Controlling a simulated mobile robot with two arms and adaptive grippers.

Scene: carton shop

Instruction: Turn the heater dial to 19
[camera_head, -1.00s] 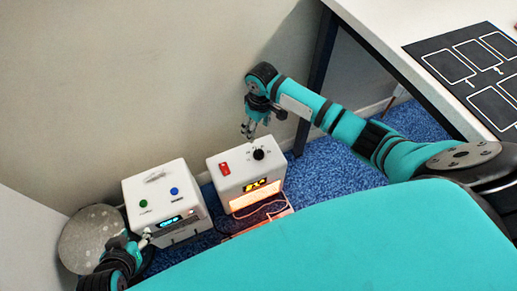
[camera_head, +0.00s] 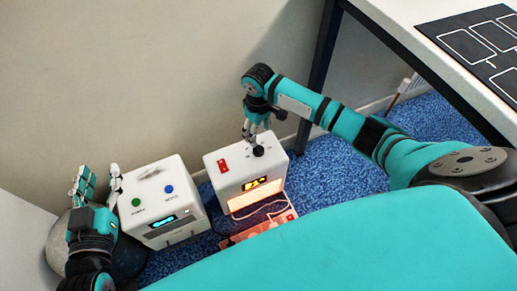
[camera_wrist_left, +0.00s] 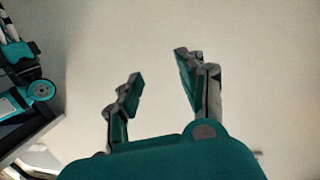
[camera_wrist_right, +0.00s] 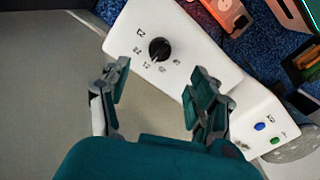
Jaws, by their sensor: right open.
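My right gripper (camera_head: 254,138) is just above and behind the dial. In the right wrist view the gripper (camera_wrist_right: 158,85) is open and empty, its fingertips short of the dial. My left gripper (camera_head: 98,172) is raised at the left, open and empty; its fingers also show apart in the left wrist view (camera_wrist_left: 158,70).
A second white box (camera_head: 163,203) with green and blue buttons stands left of the heater. An orange object (camera_head: 262,228) lies before the heater. The wall is close behind; a white table (camera_head: 410,50) stands at right.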

